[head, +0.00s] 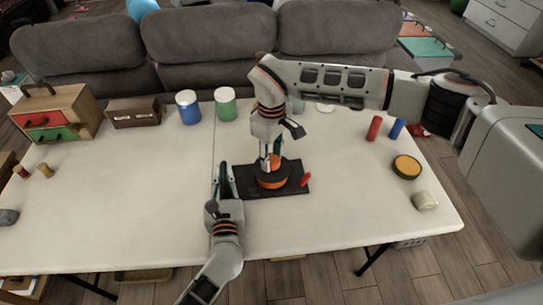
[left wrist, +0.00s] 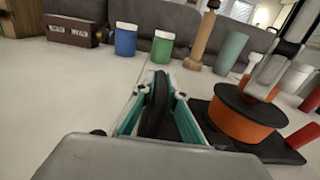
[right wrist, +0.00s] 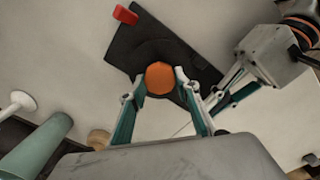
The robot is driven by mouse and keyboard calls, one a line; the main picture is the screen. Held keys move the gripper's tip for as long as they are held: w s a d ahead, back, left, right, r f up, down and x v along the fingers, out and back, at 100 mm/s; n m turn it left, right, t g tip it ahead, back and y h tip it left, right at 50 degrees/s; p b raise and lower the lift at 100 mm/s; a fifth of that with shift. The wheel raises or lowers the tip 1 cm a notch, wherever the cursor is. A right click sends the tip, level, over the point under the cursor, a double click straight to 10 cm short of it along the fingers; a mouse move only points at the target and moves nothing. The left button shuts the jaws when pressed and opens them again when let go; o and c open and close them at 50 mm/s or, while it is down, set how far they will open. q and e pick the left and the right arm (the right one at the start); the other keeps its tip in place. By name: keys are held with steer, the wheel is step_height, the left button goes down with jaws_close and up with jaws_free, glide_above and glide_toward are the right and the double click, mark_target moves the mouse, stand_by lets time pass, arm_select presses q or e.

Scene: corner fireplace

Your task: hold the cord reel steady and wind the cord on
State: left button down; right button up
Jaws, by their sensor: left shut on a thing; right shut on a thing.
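The cord reel (head: 272,181) is a drum with a dark top and orange side on a flat black base (head: 296,186). It also shows in the left wrist view (left wrist: 240,120). A red peg (head: 305,179) sits at the base's right side. My left gripper (head: 225,172) is shut at the base's left edge; its dark fingertips partly hide the contact. My right gripper (head: 268,164) is above the reel, shut on the orange knob (right wrist: 160,78) at its top centre. I cannot make out a separate strand of cord.
Red (head: 374,128) and blue cylinders, a yellow disc (head: 407,166) and a stone (head: 425,201) lie right.

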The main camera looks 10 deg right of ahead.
steer(key=shift+m, duration=0.3)
steer(key=o, duration=1.1)
steer(key=shift+r, duration=0.1)
step_height(320, 180, up, 12)
arm_select(q)
steer(key=c, duration=2)
jaws_free()
steer(key=o, duration=0.6)
